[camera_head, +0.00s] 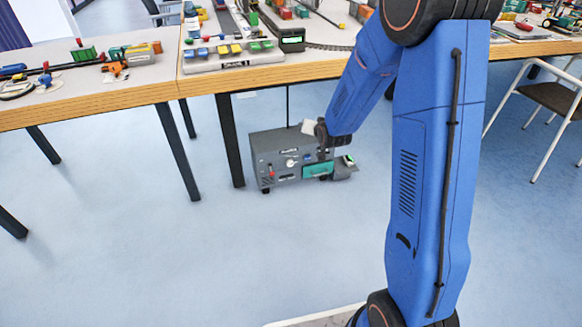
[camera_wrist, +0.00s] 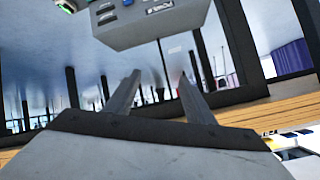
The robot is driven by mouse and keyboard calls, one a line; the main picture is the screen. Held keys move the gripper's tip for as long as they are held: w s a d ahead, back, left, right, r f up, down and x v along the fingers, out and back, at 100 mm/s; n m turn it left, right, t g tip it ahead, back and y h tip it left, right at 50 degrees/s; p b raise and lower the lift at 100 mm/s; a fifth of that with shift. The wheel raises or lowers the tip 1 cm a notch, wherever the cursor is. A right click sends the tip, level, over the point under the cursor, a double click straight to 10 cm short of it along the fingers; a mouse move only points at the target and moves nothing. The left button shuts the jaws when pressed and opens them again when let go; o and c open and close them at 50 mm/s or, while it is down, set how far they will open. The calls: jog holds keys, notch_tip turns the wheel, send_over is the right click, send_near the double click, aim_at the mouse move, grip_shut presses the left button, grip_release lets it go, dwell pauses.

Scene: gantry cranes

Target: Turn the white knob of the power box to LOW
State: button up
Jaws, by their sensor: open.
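The power box (camera_head: 262,158) is a dark grey box on the floor under the table. Its front carries the white knob (camera_head: 291,163), a red switch at left and a teal panel at right. The knob's pointer setting is too small to read. My gripper (camera_wrist: 159,73) is open and empty, its two fingers apart. In the head view my wrist is beside the box's top right part, and the fingers cannot be made out. In the wrist view, part of the box (camera_wrist: 143,32) shows inverted at the top, beyond the fingertips; the knob is not visible there.
A white-framed chair (camera_head: 540,97) stands far right. The blue floor in front is clear.

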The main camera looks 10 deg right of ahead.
jog(key=w+f+t, duration=0.1)
jog(key=w+f, duration=0.4)
jog(key=f, duration=0.3)
jog(key=m+t+y, duration=0.1)
jog(key=m+t, duration=0.3)
jog(key=t, duration=0.1)
send_near(290, 165)
jog(key=w, duration=0.9)
jog(key=shift+w+a, duration=0.1)
jog(key=shift+a, duration=0.2)
jog(key=c, duration=1.1)
jog(key=shift+o, duration=0.2)
